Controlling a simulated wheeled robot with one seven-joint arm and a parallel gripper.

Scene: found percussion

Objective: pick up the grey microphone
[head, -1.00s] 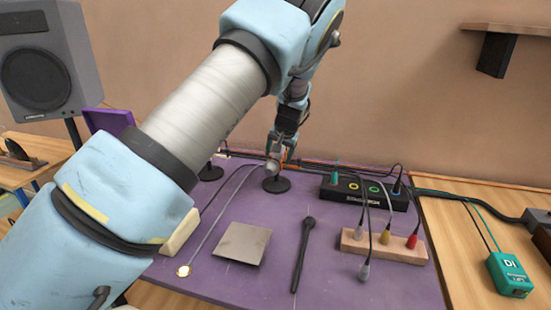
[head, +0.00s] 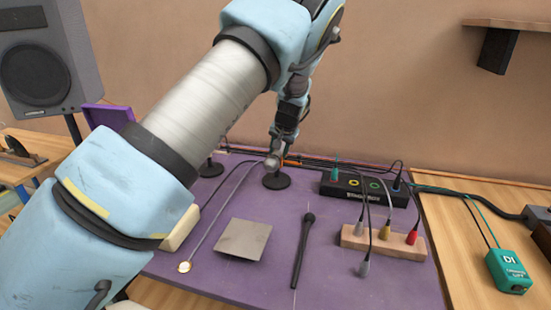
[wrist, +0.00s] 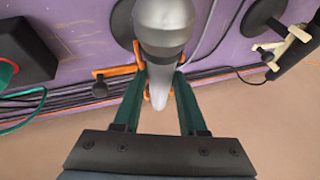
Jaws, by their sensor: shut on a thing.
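The grey microphone (head: 271,163) has a round silver head and a pale tapered handle. It is above a round black stand base (head: 276,181) at the back of the purple table. My gripper (head: 277,151) is shut on it. In the wrist view the microphone (wrist: 163,22) points away from my gripper (wrist: 160,84), with the green fingers on either side of its handle. Orange clip parts (wrist: 138,55) show close beside the handle. I cannot tell whether the clip still touches the microphone.
A black box with coloured rings (head: 364,190) and a wooden block with plugs (head: 383,244) stand to the right. A black microphone (head: 303,250) and a grey plate (head: 243,239) lie in front. Cables run along the wall. A second stand base (head: 211,170) is at left.

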